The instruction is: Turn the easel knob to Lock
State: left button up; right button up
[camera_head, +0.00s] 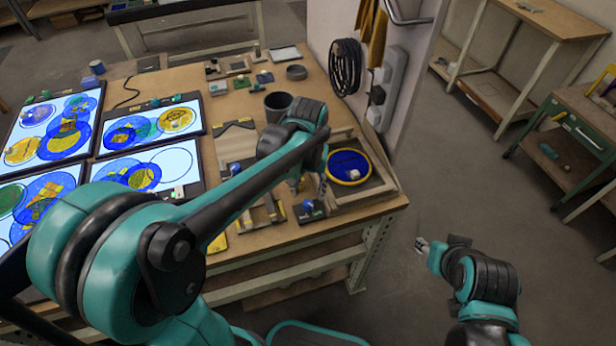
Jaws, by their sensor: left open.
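A wooden easel frame (385,186) lies at the right end of the workbench, with a round blue glass disc (348,165) with a yellow rim in it. A small dark block with a blue knob (308,206) sits by the frame's near left corner; its marking is too small to read. My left gripper (308,187) is open, just above and beyond the knob, partly hidden by my own arm. I cannot tell whether it touches the knob. My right gripper (422,246) hangs over the floor to the right of the bench, far from the knob; its fingers are too small to judge.
Lit panels with coloured circular glass pieces (68,128) cover the bench's left side. A dark cup (278,105) and a shallow dark dish (296,72) stand behind my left arm. A white wall panel with a coiled black cable (346,68) rises behind the easel.

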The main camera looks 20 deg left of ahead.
pick_arm(q)
notch_tip(320, 180, up, 6)
jog(key=shift+r, duration=0.2)
jog(key=shift+s, duration=0.1)
dwell(0.4)
jog(key=m+t, duration=0.1)
jog(key=t, duration=0.6)
send_near(308, 203)
jog(key=s+a+r, duration=0.2)
jog(key=s+a, duration=0.2)
jog(key=s, duration=0.1)
jog(key=shift+a+r, duration=0.25)
jog(key=shift+r, duration=0.1)
